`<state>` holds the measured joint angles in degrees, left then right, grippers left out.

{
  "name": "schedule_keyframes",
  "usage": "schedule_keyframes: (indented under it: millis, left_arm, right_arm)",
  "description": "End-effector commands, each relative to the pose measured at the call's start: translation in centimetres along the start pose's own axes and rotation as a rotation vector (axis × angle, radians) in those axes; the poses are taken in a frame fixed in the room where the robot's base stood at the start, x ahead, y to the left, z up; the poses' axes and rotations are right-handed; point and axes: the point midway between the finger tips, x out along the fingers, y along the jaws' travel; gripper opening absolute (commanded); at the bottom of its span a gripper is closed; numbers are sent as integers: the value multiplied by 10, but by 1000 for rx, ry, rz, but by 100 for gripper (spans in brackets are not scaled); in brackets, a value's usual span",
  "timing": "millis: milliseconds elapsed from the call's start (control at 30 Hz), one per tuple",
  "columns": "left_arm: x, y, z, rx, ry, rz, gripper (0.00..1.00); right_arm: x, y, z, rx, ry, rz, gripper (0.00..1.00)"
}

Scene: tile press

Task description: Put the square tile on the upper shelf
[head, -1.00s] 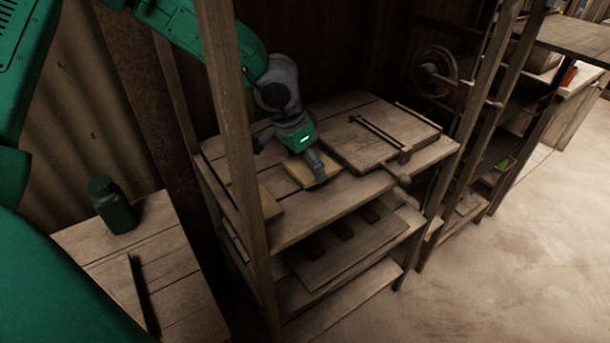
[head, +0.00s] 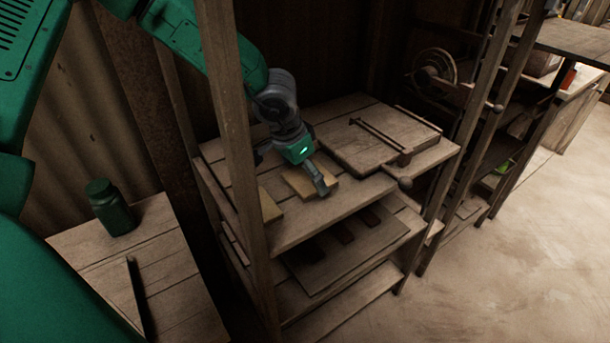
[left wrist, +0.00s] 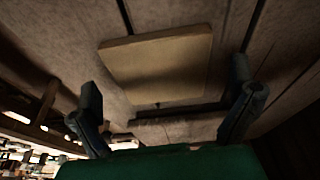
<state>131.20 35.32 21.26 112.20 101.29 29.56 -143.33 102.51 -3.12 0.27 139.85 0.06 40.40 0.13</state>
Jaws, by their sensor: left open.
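A light wooden square tile (head: 298,180) lies flat on the top board (head: 318,218) of the wooden rack, close to its front edge. In the left wrist view the tile (left wrist: 158,68) shows ahead of the gripper, between the lines of the two spread fingers. My left gripper (head: 321,187) is open at the tile's right front side. It hides part of the tile in the head view. I cannot tell whether a finger touches the tile. A second light piece (head: 268,206) lies to the left, partly behind the post. My right gripper is not in view.
A thick board with bars (head: 372,142) stands right of the tile. A wooden post (head: 238,150) rises at the rack's front left. A lower shelf (head: 330,262) holds several dark pieces. A green jar (head: 110,208) stands on a side table (head: 175,268).

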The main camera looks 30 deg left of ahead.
Motion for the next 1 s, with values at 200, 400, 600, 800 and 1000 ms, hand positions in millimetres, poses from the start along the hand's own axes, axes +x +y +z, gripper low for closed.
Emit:
schedule_keyframes:
  millis: [200,400,600,800,1000]
  left_arm:
    - [-50,0,-2,-1,6,3,100]
    - [-88,0,-2,0,5,2,100]
    - [-108,0,-1,0,2,2,100]
    - [-111,0,0,1,0,1,100]
    - [-111,0,0,1,1,1,100]
  right_arm:
    - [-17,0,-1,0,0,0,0]
    - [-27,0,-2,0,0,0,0]
    - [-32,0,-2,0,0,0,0]
    - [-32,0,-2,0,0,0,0]
    - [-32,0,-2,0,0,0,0]
